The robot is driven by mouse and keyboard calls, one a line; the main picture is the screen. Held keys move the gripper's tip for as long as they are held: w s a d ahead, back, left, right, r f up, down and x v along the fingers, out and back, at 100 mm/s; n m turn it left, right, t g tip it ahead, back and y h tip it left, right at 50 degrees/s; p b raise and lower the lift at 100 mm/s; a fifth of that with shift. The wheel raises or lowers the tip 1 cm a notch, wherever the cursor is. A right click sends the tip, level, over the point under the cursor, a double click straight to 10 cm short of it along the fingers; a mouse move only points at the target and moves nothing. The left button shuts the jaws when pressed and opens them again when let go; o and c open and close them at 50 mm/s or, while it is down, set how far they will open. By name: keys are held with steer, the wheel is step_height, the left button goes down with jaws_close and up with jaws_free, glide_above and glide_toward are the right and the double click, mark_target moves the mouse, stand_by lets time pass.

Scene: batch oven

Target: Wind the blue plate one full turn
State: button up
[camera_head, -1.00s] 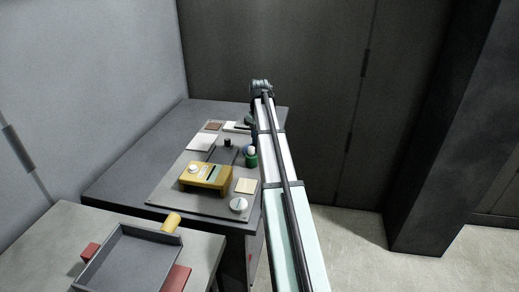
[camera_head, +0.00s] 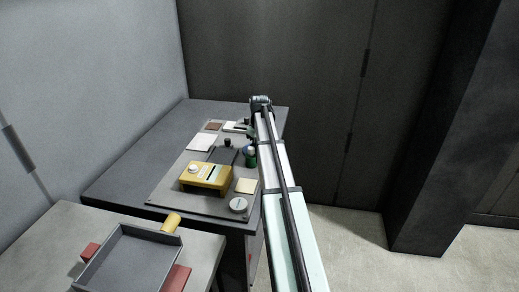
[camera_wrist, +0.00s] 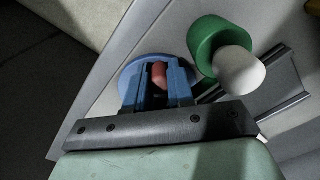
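The blue plate (camera_wrist: 125,77) is a round disc on a pale grey panel in the wrist view, partly covered by my fingers. A short orange-red peg (camera_wrist: 159,75) stands up from it. My gripper (camera_wrist: 158,82) has its two blue fingers spread either side of the peg, with the peg between them. They look apart rather than clamped, though contact on either side is hard to make out. In the head view my gripper (camera_head: 251,136) is low at the panel's right edge, and the plate is mostly hidden behind the arm.
A green post with a white round top (camera_wrist: 237,68) stands close to the right of my fingers. A grey rail (camera_wrist: 268,97) lies beyond it. A yellow box (camera_head: 206,176) and a white dial (camera_head: 238,205) sit nearer on the panel. A dark tray (camera_head: 130,259) is at front left.

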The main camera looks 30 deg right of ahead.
jaws_close()
steer(key=shift+a+m, duration=0.1)
steer(key=shift+m, duration=0.2)
steer(key=shift+w+a+m, duration=0.15)
steer(key=shift+a+m, duration=0.15)
steer(key=shift+m, duration=0.45)
steer(key=shift+w+a+m, duration=0.1)
steer(key=shift+a+m, duration=0.15)
steer(key=shift+m, duration=0.5)
steer(key=shift+w+a+m, duration=0.2)
steer(key=shift+a+m, duration=0.05)
steer(key=shift+m, duration=0.6)
steer(key=shift+w+a+m, duration=0.15)
steer(key=shift+a+m, duration=0.05)
steer(key=shift+m, duration=0.65)
steer(key=shift+w+a+m, duration=0.1)
steer(key=shift+m, duration=0.2)
steer(key=shift+o, duration=1.6)
jaws_free()
steer(key=shift+r, duration=0.1)
